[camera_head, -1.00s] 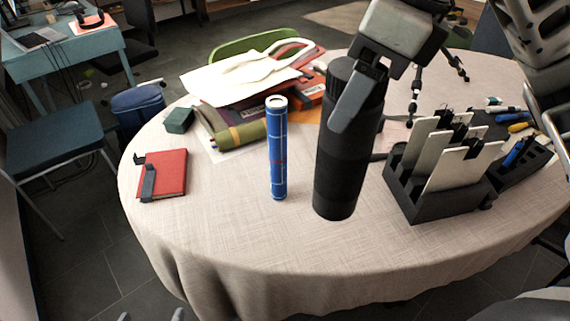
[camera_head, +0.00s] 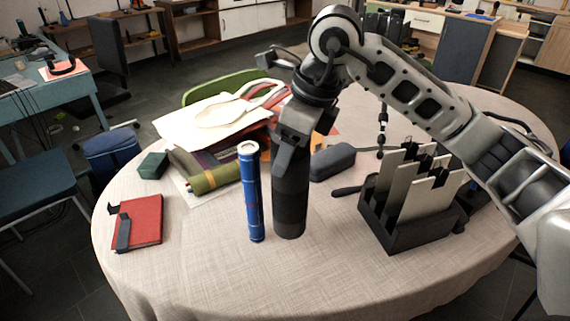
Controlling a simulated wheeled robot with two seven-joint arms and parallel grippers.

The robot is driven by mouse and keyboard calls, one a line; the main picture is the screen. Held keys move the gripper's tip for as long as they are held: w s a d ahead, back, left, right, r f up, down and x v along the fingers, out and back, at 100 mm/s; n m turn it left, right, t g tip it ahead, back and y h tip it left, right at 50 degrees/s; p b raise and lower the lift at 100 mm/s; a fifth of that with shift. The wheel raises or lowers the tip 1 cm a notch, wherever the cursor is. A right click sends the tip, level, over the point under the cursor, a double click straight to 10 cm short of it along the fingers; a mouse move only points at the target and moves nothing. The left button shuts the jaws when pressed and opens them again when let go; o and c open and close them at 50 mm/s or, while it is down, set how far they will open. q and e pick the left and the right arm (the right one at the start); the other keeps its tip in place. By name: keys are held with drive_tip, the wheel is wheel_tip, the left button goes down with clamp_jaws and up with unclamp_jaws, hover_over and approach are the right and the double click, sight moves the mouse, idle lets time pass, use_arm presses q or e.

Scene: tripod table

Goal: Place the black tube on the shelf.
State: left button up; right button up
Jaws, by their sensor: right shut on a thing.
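The black tube (camera_head: 290,200) is upright in the camera_head view, just right of a blue patterned tube (camera_head: 250,192). My right gripper (camera_head: 289,150) is shut on its upper part from above and hides its top. The tube's bottom is at or close to the tablecloth; I cannot tell whether it touches. A low wooden shelf unit (camera_head: 178,48) stands far behind the table, at the upper left; I cannot tell if it is the task's shelf. My left gripper is not in view.
The round table (camera_head: 215,285) holds a red book (camera_head: 138,222), a green roll (camera_head: 213,178), papers, a dark pouch (camera_head: 333,162) and a black rack (camera_head: 408,232) with pale panels. The front of the table is clear. A blue chair (camera_head: 35,190) stands at left.

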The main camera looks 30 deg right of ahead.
drive_tip(key=shift+w+d+f+p, duration=0.1)
drive_tip(key=shift+w+f, duration=0.25)
drive_tip(key=shift+f, duration=0.55)
drive_tip(key=shift+w+a+f+p, duration=0.1)
drive_tip(key=shift+w+f, duration=0.3)
drive_tip(key=shift+f, duration=0.5)
drive_tip(key=shift+w+d+f+p, duration=0.1)
drive_tip(key=shift+w+f, duration=0.25)
drive_tip(key=shift+f, duration=0.7)
drive_tip(key=o, duration=1.1)
drive_tip(key=shift+f, duration=0.15)
drive_tip(key=o, duration=0.5)
drive_tip(key=shift+c, duration=0.2)
